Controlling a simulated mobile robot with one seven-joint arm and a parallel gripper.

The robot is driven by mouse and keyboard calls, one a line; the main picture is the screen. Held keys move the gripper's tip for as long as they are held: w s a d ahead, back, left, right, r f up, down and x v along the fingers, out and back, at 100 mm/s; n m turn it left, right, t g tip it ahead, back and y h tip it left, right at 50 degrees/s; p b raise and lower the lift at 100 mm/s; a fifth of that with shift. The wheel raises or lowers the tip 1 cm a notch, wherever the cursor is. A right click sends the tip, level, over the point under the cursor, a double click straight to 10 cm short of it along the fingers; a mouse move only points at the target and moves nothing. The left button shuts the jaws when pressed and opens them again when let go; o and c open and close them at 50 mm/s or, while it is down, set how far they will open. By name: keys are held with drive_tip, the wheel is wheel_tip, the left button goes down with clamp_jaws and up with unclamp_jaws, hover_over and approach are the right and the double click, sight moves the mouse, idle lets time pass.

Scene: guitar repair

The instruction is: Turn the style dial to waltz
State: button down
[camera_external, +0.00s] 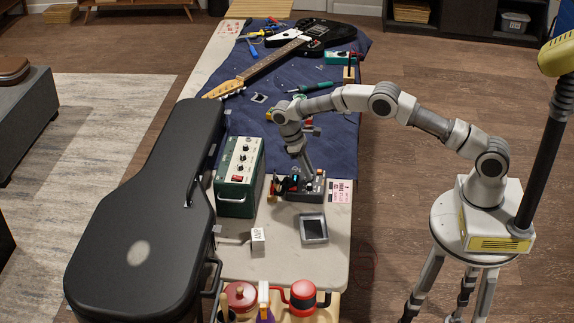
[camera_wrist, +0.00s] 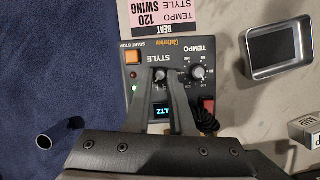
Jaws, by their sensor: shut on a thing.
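The beat box (camera_external: 306,191) sits on the pale bench end, beside the green amp. In the wrist view its dark panel (camera_wrist: 143,52) appears upside down. The style dial (camera_wrist: 160,77) is between my two fingertips, partly hidden by them. My gripper (camera_wrist: 161,79) points down and is shut on this dial. The tempo dial (camera_wrist: 197,72) is just to the right, clear of the fingers. The small lit display (camera_wrist: 162,112) shows between the fingers; its readable letters are "LTZ", and the rest is covered. My gripper is also over the box in the external view (camera_external: 307,178).
A pink card (camera_wrist: 168,16) reading tempo 120, style swing lies beside the box. The green amp (camera_external: 240,180) stands close on the left. A metal tray (camera_external: 314,229) and a small white block (camera_external: 257,240) are in front.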

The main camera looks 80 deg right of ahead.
sight(300, 176)
idle(0.5)
drive_tip(key=c, duration=0.8)
unclamp_jaws()
drive_tip(key=shift+o, duration=0.2)
drive_tip(key=v, duration=0.7)
drive_tip(key=shift+p, duration=0.4)
drive_tip(key=shift+r, duration=0.3)
